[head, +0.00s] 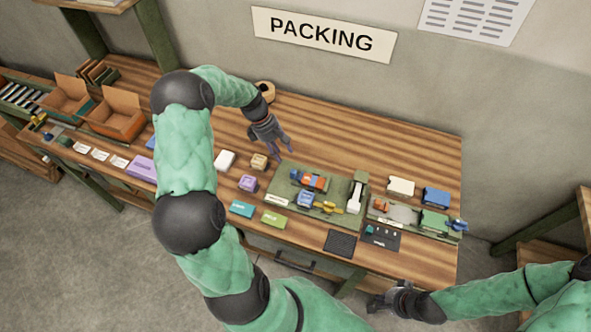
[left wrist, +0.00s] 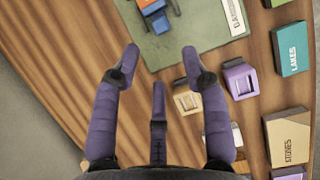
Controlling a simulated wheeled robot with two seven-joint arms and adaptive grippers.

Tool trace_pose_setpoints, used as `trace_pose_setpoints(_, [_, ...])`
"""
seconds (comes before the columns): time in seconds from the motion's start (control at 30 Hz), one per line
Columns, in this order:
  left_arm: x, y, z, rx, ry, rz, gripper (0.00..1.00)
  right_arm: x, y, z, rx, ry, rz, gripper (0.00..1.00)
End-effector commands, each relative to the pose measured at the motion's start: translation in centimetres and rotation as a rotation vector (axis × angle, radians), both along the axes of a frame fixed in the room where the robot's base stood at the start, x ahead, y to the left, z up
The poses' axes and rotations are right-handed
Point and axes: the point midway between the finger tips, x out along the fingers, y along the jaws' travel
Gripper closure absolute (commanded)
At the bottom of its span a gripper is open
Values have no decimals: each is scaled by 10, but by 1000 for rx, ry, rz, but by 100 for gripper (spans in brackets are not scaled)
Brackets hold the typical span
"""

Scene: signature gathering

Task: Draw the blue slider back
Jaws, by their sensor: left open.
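A green board (head: 285,188) on the wooden table carries several small mechanisms. One is a red-orange block (head: 315,182) with a blue piece (head: 294,174) at its left end. A second blue block (head: 305,199) sits in front of it; I cannot tell for certain which blue part is the slider. In the left wrist view a blue piece (left wrist: 160,22) with orange beside it shows at the top edge, on the board (left wrist: 190,45). My left gripper (head: 275,154) is open and empty, left of the board; its spread fingers (left wrist: 160,55) point toward the board. My right gripper (head: 376,301) is low at the front, away from the board.
A purple box (head: 248,183), a tan box (head: 259,161) and a white box (head: 225,160) stand left of the board. Teal (head: 242,208) and green (head: 274,219) boxes lie in front. A second board (head: 400,212) is at the right. The table behind the boards is clear.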

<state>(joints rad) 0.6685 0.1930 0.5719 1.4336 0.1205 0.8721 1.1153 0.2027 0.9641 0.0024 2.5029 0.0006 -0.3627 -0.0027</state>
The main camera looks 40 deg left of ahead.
Motion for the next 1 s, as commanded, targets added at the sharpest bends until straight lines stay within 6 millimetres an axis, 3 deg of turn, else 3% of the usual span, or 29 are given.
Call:
trace_pose_setpoints(0.17, [1, -5, -12, 0, 1, 0, 55, 0, 0, -1, 0, 0, 0, 100])
trace_pose_setpoints(0.6, [10, -32, -80, -1, 1, -2, 55, 0, 0, -3, 0, 0, 0, 100])
trace_pose_setpoints(0.8, [12, -38, -96, 0, -1, -1, 55, 0, 0, -4, 0, 0, 0, 100])
trace_pose_setpoints(1.0, [13, -39, -100, 0, -1, -1, 55, 0, 0, -4, 0, 0, 0, 100])
